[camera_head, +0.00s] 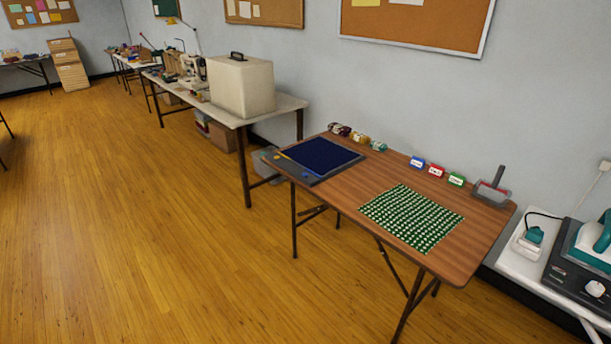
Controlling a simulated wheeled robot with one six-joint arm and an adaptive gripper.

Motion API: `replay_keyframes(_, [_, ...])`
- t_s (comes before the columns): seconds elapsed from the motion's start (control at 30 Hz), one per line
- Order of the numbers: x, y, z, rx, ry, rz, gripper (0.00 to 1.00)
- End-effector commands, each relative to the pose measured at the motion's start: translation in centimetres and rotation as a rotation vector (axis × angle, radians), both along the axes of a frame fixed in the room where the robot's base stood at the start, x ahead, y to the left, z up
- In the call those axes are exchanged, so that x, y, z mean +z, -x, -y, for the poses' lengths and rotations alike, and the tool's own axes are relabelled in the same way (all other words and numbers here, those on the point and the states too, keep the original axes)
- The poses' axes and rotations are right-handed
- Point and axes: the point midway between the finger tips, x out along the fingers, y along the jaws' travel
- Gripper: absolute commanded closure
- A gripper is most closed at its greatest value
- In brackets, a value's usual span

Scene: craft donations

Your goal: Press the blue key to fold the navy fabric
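The navy fabric (322,155) lies flat as a dark blue square on a dark grey board (315,181) at the far left end of the brown folding table. A small blue spot (306,175), which looks like the blue key, sits on the board's front left strip. A small yellow spot (277,156) sits farther back on the same strip. A thin yellow line runs along the fabric's left edge. My gripper is not in view.
The brown table (353,185) also bears a green patterned cloth (412,217), several yarn balls (359,138), small blue (417,162), red (436,171) and green (456,180) cards, and a grey handled tool (493,190). The wooden floor (170,240) in front is clear.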

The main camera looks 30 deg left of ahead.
Motion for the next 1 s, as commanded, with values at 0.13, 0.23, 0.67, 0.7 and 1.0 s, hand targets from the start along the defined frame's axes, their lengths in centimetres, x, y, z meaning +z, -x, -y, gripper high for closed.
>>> replay_keyframes(0.13, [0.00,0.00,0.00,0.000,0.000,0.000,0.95])
replay_keyframes(0.23, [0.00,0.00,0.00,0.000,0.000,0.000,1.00])
replay_keyframes(0.67, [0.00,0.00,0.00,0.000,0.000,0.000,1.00])
replay_keyframes(0.7, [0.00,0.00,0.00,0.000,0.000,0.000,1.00])
replay_keyframes(1.0, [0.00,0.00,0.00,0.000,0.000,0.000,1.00])
